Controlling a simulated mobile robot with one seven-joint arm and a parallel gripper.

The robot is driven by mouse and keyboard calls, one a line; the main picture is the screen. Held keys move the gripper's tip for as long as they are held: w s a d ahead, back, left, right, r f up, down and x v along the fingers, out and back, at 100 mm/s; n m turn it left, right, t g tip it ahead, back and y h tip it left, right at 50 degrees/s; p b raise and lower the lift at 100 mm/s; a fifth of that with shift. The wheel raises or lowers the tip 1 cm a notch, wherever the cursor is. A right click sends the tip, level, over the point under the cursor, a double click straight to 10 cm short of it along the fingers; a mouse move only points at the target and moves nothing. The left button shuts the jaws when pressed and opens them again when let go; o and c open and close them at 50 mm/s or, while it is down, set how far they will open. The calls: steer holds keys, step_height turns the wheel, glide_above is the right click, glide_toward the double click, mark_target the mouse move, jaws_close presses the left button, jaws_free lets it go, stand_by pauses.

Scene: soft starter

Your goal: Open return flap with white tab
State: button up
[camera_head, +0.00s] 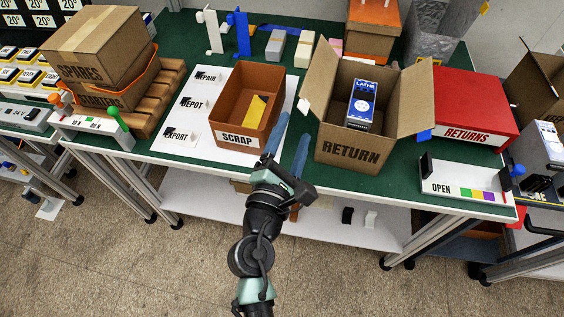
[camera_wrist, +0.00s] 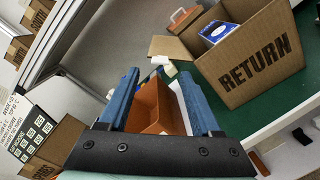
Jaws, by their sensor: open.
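The cardboard RETURN box (camera_head: 345,150) stands on the green table with its top open. Its left flap (camera_head: 320,72) stands up and leans outward, with a white tab (camera_head: 304,106) at its outer edge. Its right flap (camera_head: 415,100) spreads outward and has a blue tab (camera_head: 424,135). A blue-and-white LATHE carton (camera_head: 361,105) stands inside. My gripper (camera_head: 294,127) is open and empty, between the SCRAP bin and the box, apart from the white tab in the picture. In the wrist view the left flap (camera_wrist: 172,47) and white tab (camera_wrist: 169,69) show beyond the fingers.
The orange SCRAP bin (camera_head: 238,138), holding a yellow piece, is close left of my gripper. A red RETURNS box (camera_head: 467,105) and a white OPEN panel (camera_head: 465,186) stand at right. The SPARES box (camera_head: 90,65) sits at far left. Small blocks stand behind.

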steer(key=b+v, duration=0.1)
steer(key=v, duration=0.7)
steer(key=shift+b, duration=0.3)
steer(key=w+r+m+t+p, duration=0.1)
steer(key=w+r+m+t, duration=0.15)
steer(key=r+m, duration=0.7)
steer(key=w+r+m+t, duration=0.1)
steer(key=w+r+m, duration=0.35)
steer(key=r, duration=1.05)
steer(key=s+a+r+m+t+y, duration=0.1)
steer(key=s+r+m+t+y, duration=0.2)
steer(key=r, duration=0.9)
steer(key=s+a+r+m+t+y, duration=0.1)
steer(key=s+r+m+t+y, duration=0.2)
steer(key=s+r, duration=0.4)
step_height(320, 180, up, 5)
steer(key=shift+m+t+y+p, duration=0.35)
steer(key=shift+m+t, duration=0.3)
steer(key=shift+m, duration=0.45)
steer(key=shift+s+a, duration=0.1)
steer(key=shift+a, duration=0.1)
